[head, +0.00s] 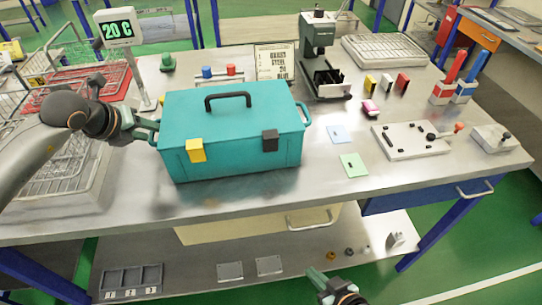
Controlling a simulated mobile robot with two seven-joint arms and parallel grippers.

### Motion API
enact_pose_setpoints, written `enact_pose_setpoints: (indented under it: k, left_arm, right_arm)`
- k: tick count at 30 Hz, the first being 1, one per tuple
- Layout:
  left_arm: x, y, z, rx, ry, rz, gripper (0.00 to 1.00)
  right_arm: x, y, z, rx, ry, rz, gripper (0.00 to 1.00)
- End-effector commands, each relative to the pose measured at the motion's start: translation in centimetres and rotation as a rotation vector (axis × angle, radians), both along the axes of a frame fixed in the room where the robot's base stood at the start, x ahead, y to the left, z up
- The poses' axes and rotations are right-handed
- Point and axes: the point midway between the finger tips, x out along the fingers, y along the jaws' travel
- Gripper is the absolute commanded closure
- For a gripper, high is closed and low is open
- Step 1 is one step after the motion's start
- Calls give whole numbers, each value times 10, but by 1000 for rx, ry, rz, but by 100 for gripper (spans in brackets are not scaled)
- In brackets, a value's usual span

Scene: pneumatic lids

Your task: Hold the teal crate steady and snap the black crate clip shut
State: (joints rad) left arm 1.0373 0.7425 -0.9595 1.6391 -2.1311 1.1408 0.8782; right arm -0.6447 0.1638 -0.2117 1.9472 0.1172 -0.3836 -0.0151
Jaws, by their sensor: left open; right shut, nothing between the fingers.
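The teal crate (236,165) stands upright on the metal bench with its lid down. A black carry handle (228,98) is on the lid. The black crate clip (270,141) is on the right of the crate's front, at the lid seam; I cannot tell whether it is latched. A yellow clip (196,151) is on the left of the front. My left gripper (150,131) is open at the crate's left side handle; whether it touches is unclear. My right gripper (325,278) is shut and empty, low in front of the bench, away from the crate.
Wire baskets (62,165) crowd the bench's left side, with a temperature display (117,28) behind. A grey-green press (318,50) stands behind the crate. Blue and green cards (353,165) and a toggle-clamp plate (410,140) lie to the right. The bench front is clear.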

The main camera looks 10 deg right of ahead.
Motion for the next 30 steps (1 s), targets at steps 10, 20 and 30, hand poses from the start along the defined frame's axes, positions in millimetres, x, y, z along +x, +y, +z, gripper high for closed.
enact_pose_setpoints:
  k: [10, 20, 30]
  left_arm:
    - [-21, 10, 30, -2, -4, -3, 50]
    - [-58, 31, 80, 0, -3, 0, 50]
    - [-69, 36, 93, -1, 0, 1, 50]
  right_arm:
    - [0, 0, 0, -1, 0, 1, 100]
    - [0, 0, 0, 0, 0, 0, 100]
    - [0, 0, 0, 0, 0, 0, 100]
